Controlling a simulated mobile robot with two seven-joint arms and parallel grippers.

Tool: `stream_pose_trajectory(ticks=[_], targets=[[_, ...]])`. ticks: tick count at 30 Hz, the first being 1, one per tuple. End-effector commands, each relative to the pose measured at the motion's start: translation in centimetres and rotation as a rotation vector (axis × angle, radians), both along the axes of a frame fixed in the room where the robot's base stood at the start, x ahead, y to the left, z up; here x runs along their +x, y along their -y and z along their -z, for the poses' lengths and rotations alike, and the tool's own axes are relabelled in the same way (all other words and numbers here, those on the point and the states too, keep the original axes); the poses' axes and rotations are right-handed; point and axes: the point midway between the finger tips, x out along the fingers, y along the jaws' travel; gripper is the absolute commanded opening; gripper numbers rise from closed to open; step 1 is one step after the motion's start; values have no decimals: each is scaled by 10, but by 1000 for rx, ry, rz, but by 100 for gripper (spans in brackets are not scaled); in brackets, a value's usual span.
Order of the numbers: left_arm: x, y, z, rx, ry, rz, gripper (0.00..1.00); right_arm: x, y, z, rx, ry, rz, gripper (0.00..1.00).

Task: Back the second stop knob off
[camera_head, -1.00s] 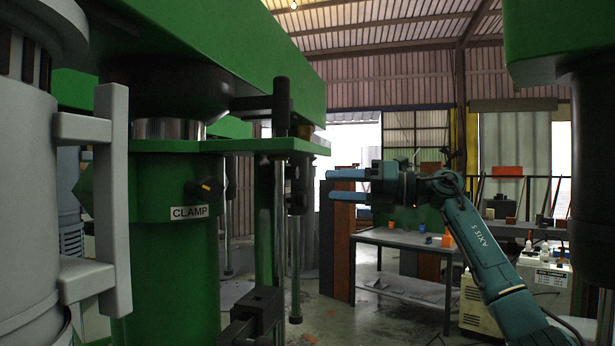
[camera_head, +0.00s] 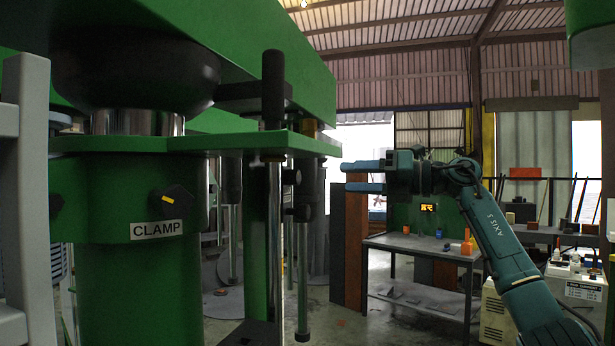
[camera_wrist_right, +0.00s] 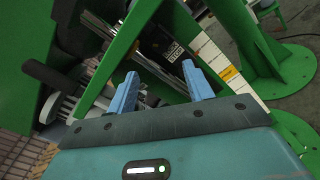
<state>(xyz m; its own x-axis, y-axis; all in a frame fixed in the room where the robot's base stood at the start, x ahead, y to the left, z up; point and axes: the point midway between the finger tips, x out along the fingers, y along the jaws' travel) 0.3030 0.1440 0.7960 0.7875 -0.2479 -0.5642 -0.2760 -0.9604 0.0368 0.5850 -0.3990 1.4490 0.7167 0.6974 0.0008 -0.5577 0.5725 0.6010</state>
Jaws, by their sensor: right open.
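Black stop knobs sit on the upright rods of the green machine in the head view, an upper one (camera_head: 291,177) and a lower one (camera_head: 300,213). I cannot tell which is the second. My right gripper (camera_head: 347,176) is open and empty to their right, fingers pointing left toward the rods with a gap between. In the right wrist view the open jaws (camera_wrist_right: 160,72) face the green frame, with a small black-and-white label (camera_wrist_right: 173,50) and dark parts beyond the fingertips. No knob is clearly between the fingers. My left gripper is not in view.
The green column (camera_head: 140,270) carries a CLAMP label (camera_head: 156,229) and a black clamp knob (camera_head: 178,199). A green beam overhangs it. A workbench (camera_head: 425,246) with small items stands behind my right arm.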

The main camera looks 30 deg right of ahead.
Motion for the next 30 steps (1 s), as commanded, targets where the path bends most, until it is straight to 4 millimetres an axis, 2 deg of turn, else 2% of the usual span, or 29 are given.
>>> stream_pose_trajectory(ticks=[6,15,28,30], targets=[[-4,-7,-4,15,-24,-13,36,35,-35,-3,0,-2,-5,51],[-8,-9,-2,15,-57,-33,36,68,-67,-2,1,0,-2,51],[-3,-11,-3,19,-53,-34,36,75,-73,0,-1,-1,0,51],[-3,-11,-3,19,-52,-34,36,75,-73,0,-1,-1,0,46]])
